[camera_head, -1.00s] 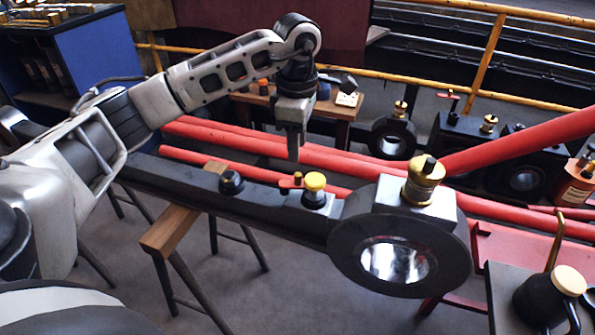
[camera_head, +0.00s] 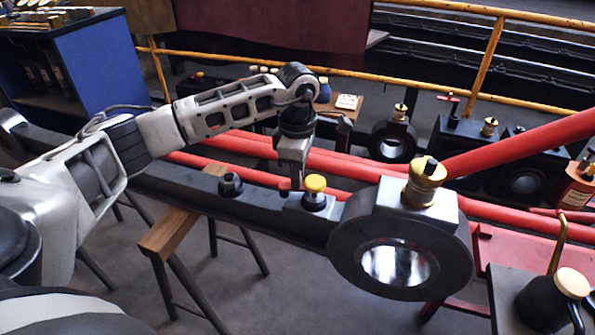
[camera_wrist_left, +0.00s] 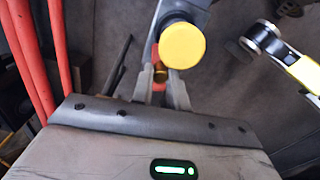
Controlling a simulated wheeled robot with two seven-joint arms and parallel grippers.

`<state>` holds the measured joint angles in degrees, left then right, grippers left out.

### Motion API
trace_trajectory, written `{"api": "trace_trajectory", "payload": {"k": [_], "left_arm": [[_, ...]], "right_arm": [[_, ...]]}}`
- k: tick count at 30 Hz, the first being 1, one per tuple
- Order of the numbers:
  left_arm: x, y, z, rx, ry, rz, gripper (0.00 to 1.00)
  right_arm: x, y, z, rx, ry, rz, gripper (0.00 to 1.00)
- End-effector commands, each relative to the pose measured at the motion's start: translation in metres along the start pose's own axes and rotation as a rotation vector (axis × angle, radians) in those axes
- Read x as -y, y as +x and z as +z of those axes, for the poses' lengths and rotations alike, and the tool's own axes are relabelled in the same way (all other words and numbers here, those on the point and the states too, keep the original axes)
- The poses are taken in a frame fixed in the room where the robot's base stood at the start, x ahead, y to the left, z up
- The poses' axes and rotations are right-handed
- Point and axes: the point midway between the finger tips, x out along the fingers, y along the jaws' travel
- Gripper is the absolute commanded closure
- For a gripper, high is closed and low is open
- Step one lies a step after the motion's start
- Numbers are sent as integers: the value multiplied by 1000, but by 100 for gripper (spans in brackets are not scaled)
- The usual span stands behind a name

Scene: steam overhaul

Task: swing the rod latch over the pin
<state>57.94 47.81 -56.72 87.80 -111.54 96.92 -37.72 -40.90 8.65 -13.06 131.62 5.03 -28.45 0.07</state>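The rod latch, a small red piece with a brass knob, sits on the dark rod (camera_head: 180,180) beside a black post with a yellow cap (camera_head: 315,184). In the left wrist view the latch (camera_wrist_left: 159,73) lies just below the yellow cap (camera_wrist_left: 182,45), which hides part of it. My left gripper (camera_head: 290,184) points down at the latch. In the wrist view its two fingers (camera_wrist_left: 161,88) are apart, one on each side of the latch; I cannot tell whether they touch it. No separate pin can be made out clearly. My right gripper is not in view.
A dark bolt (camera_head: 230,184) stands on the rod to the left. The large ring end with a brass oil cup (camera_head: 425,180) is to the right. Long red bars (camera_head: 335,166) run behind. A wooden trestle (camera_head: 170,232) supports the rod. A black oil can (camera_head: 545,303) stands front right.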

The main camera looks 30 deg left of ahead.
Motion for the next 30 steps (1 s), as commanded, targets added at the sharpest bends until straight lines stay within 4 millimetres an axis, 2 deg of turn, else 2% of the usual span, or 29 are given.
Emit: {"api": "trace_trajectory", "payload": {"k": [5, 12, 21, 22, 24, 30], "left_arm": [[1, 0, 0, 0, 46, 1, 100], [8, 0, 0, 1, 265, 0, 100], [8, 0, 0, 2, 283, -1, 100], [8, 0, 0, 2, 283, -1, 76], [8, 0, 0, 2, 283, -1, 62], [8, 0, 0, 2, 282, -1, 62]], "right_arm": [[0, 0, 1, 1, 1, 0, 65], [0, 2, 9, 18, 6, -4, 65], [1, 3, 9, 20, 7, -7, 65], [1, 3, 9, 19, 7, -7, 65], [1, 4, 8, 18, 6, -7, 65], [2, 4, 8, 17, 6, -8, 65]]}}
